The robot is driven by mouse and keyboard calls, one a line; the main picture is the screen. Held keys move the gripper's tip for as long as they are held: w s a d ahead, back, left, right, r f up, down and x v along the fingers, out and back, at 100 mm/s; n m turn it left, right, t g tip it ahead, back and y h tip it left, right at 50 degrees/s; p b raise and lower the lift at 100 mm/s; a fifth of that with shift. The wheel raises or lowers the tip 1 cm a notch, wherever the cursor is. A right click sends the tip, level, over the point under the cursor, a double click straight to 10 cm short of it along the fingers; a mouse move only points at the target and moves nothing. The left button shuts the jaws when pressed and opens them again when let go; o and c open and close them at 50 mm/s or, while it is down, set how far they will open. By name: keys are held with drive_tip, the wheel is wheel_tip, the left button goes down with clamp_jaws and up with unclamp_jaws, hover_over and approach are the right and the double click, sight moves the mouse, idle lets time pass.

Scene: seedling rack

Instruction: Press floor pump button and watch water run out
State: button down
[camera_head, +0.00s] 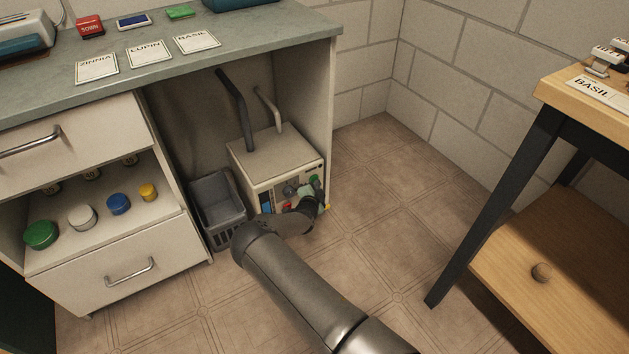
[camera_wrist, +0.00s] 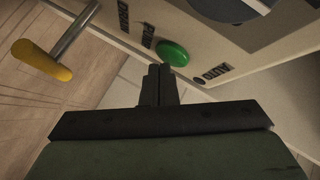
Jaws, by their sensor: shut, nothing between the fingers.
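The floor pump (camera_head: 275,167) is a cream box on the floor in the open bay under the counter. Its front panel carries a green button (camera_wrist: 172,52), seen close up in the wrist view beside printed labels, one reading AUTO. My gripper (camera_wrist: 158,70) is shut and empty, its fingertips just below the green button in that view. I cannot tell whether they touch it. In the head view my arm reaches down to the panel and my gripper (camera_head: 308,191) partly covers it. A yellow-handled lever (camera_wrist: 42,60) sticks out at the left in the wrist view. No water is visible.
A grey basket (camera_head: 217,207) stands left of the pump. Dark and grey pipes (camera_head: 236,103) rise behind its top. Drawers (camera_head: 118,270) are at the left, a wooden bench (camera_head: 548,245) at the right. The tiled floor (camera_head: 385,200) between is clear.

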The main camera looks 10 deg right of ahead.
drive_tip(key=shift+w+a+b, duration=0.15)
drive_tip(key=shift+w+b, duration=0.2)
drive_tip(key=shift+b, duration=0.1)
idle(0.5)
idle(0.3)
drive_tip(key=shift+s+d+p, duration=0.3)
drive_tip(key=shift+s+p, duration=0.45)
drive_tip(key=shift+p, duration=0.2)
drive_tip(key=shift+s+d+p, duration=0.35)
drive_tip(key=shift+s+p, duration=0.45)
drive_tip(key=shift+s+d+p, duration=0.3)
drive_tip(key=shift+s+p, duration=0.45)
drive_tip(key=shift+p, duration=0.05)
drive_tip(key=shift+s+d+p, duration=0.35)
drive_tip(key=shift+s+p, duration=0.45)
